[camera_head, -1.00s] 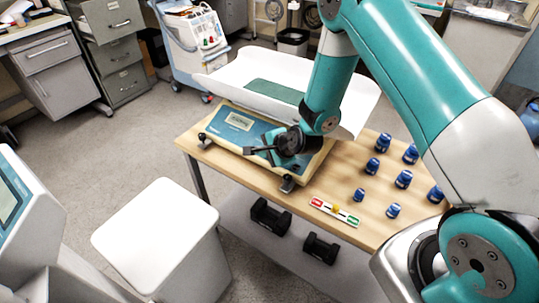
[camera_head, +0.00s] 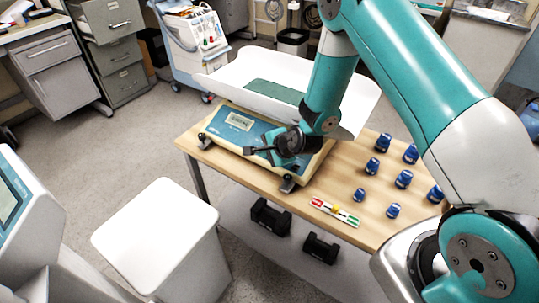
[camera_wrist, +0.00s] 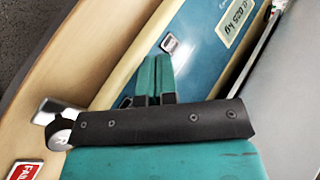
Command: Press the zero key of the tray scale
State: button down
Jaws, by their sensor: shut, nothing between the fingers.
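The tray scale (camera_head: 228,128) stands on the wooden table, with a blue front panel and a white curved tray (camera_head: 225,78) on top. Its lit display (camera_head: 240,121) also shows in the wrist view (camera_wrist: 236,20), with small digits ending in kg. In the wrist view a small light-framed key (camera_wrist: 169,44) sits on the blue panel. My gripper (camera_wrist: 163,58) is shut and empty, its teal fingertips just below the key in the picture. I cannot tell whether they touch the panel. In the head view my wrist hides part of the panel.
Several blue weights (camera_head: 372,166) stand on the table right of the scale. A red, white and green strip (camera_head: 334,211) lies at the table's front edge. Two black dumbbell-like weights (camera_head: 270,216) rest on the lower shelf. A white bin (camera_head: 157,232) stands in front.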

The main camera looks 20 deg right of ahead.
jog(key=shift+w+d+f+b, duration=0.1)
jog(key=shift+d+f+b, duration=0.05)
jog(key=shift+f+b, duration=0.25)
jog(key=shift+d+f, duration=0.1)
jog(key=shift+f, duration=0.2)
dwell(0.7)
dwell(0.4)
jog(key=shift+a+r+p, duration=0.2)
jog(key=shift+r+p, duration=0.2)
jog(key=shift+r, duration=0.3)
jog(key=r+p, duration=0.1)
jog(key=s+a+r+p, duration=0.1)
jog(key=r, duration=0.1)
jog(key=r+p, duration=0.1)
jog(key=p, duration=0.1)
jog(key=shift+s+a+r, duration=0.2)
jog(key=shift+a+r, duration=0.1)
jog(key=shift+r, duration=0.1)
dwell(0.4)
